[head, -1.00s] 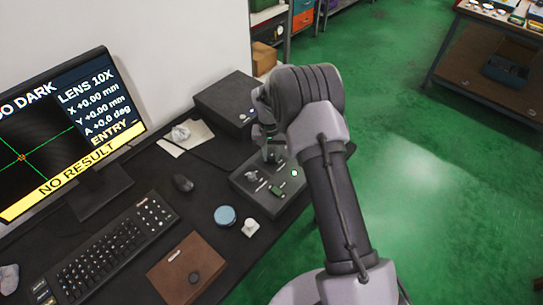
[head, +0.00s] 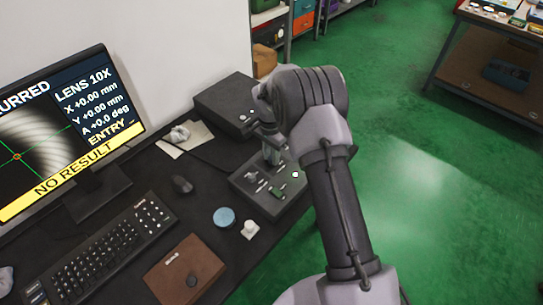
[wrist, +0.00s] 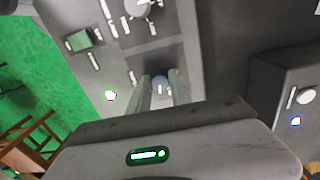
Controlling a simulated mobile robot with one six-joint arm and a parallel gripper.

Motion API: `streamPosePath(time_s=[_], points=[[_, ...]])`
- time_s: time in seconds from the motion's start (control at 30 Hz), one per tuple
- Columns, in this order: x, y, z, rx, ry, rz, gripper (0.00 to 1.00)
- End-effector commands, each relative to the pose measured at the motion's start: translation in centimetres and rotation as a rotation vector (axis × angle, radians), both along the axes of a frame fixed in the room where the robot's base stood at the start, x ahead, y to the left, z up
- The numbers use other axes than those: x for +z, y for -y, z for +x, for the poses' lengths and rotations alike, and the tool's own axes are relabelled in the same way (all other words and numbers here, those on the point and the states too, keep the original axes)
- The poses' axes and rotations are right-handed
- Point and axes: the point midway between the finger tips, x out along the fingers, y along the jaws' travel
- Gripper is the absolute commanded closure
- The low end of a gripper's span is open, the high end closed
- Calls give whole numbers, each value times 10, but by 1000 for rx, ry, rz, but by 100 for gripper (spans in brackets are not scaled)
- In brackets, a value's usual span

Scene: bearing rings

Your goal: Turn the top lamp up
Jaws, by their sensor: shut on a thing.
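The control box (head: 240,182) stands on the dark desk, with knobs, a green switch (head: 278,191) and a lit green light (head: 295,174). My gripper (wrist: 161,88) is shut on a small grey-blue knob (wrist: 160,79) on the box's panel (wrist: 182,48). The fingers hide the knob's sides. In the head view the arm partly hides this end of the box.
A keyboard (head: 100,250), a mouse (head: 182,184), a blue round tin (head: 224,217), a small white piece (head: 250,229) and a brown case (head: 170,280) lie on the desk. A dark box (head: 220,105) stands behind the control box.

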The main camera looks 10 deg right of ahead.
Motion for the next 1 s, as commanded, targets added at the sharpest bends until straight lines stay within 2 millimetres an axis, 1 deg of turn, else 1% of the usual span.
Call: streamPosePath(time_s=[0.2,0.6,0.63,0.7,0.73,1.0], points=[[0,0,0,-31,0,0,100],[0,0,0,-34,0,0,100],[0,0,0,-34,0,0,70],[0,0,0,-34,0,0,56],[0,0,0,-34,0,0,53],[1,0,0,-34,0,0,53]])
